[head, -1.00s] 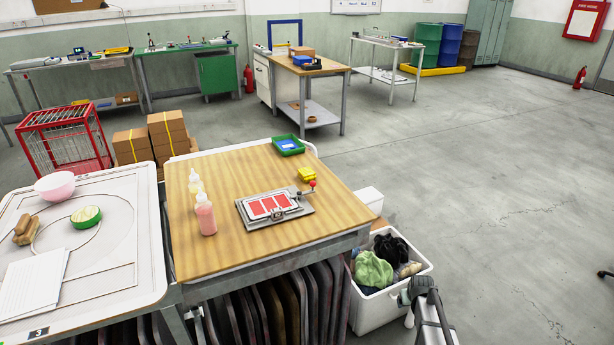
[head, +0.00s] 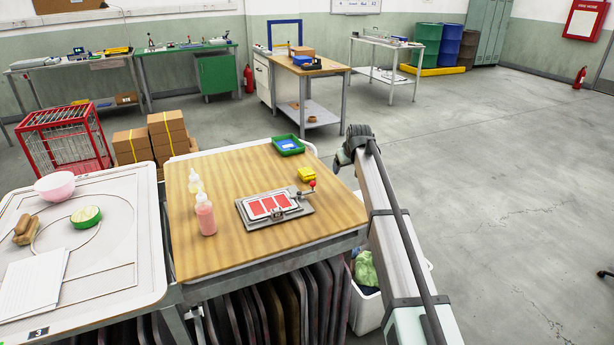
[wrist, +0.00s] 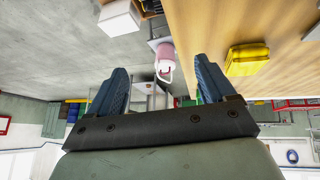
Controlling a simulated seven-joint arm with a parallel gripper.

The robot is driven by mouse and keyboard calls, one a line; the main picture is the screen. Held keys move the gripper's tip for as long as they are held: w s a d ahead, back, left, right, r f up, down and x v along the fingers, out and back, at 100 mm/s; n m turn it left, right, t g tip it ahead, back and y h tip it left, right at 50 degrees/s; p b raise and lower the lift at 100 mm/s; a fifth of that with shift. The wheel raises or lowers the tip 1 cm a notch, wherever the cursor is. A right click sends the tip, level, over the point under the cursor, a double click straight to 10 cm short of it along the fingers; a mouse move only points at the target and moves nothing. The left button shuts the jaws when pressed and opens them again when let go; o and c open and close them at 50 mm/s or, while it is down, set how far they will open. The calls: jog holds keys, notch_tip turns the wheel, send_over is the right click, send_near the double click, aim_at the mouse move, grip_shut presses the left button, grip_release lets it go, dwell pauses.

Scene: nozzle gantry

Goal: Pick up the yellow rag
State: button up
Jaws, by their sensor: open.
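The yellow rag (head: 307,174) is a small folded bundle on the wooden tabletop, near its right edge and behind the red-knobbed lever of the clamp fixture. It also shows in the wrist view (wrist: 247,58), on the wood to the right of my fingers and apart from them. My gripper (wrist: 160,68) has two blue fingers spread wide with nothing held between them. In the head view, the dark end of my arm is raised beyond the table's right edge, to the right of the rag; the fingers are not clear there.
The clamp fixture (head: 272,205) with red pads lies just in front of the rag. A green tray (head: 288,145) sits behind it. A pink bottle (head: 205,215) stands left. A white bin (head: 368,311) of cloths is partly hidden by my arm.

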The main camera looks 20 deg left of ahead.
jog(key=s+a+r+n+g, duration=0.1)
jog(key=s+a+r+g, duration=0.15)
jog(key=a+r, duration=0.2)
jog(key=s+a+r+g, duration=0.1)
jog(key=s+a+r, duration=0.2)
jog(key=a, duration=0.3)
send_over(308, 173)
jog(key=s+d, duration=0.2)
jog(key=shift+t, duration=0.25)
jog(key=f, duration=0.7)
jog(key=shift+w+a+f, duration=0.1)
jog(key=shift+a+f, duration=0.15)
jog(key=shift+w+x, duration=0.2)
jog(key=shift+x, duration=2.45)
jog(key=shift+r, duration=0.1)
jog(key=shift+c, duration=0.2)
jog(key=c, duration=1)
notch_tip(308, 173, up, 10)
